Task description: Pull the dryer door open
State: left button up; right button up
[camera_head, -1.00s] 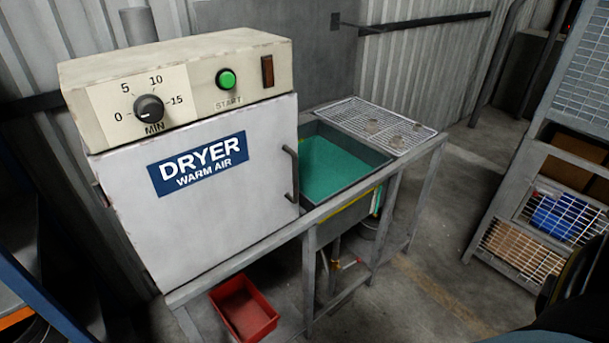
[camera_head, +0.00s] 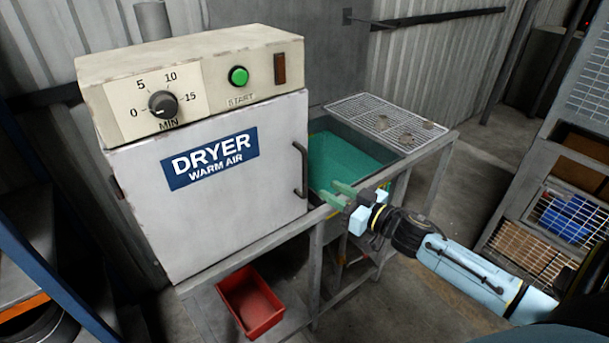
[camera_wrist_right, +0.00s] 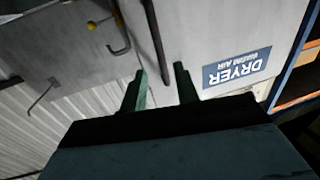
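The dryer door (camera_head: 230,215) is a light grey panel with a blue DRYER label; it looks shut. Its dark handle (camera_head: 301,170) is a vertical bar on the right edge. My right gripper (camera_head: 337,194) is open, with green fingers, a little right of and below the handle. In the right wrist view, the two fingers (camera_wrist_right: 161,82) stand apart with nothing between them. The dark bar handle (camera_wrist_right: 181,75) appears close ahead of the fingertips, nearer the right-hand finger; I cannot tell whether they touch. My left gripper is not in view.
A sink with a teal basin (camera_head: 340,165) and a wire drying rack (camera_head: 388,122) lie right of the dryer. A red bin (camera_head: 251,300) sits below. A wire-fronted shelf (camera_head: 530,245) stands at the right. The dryer's top carries a timer knob (camera_head: 163,104) and green start button (camera_head: 238,75).

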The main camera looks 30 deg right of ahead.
send_over(304, 194)
jog(key=shift+w+d, duration=0.25)
jog(key=shift+w, duration=0.05)
grip_shut()
dwell(0.4)
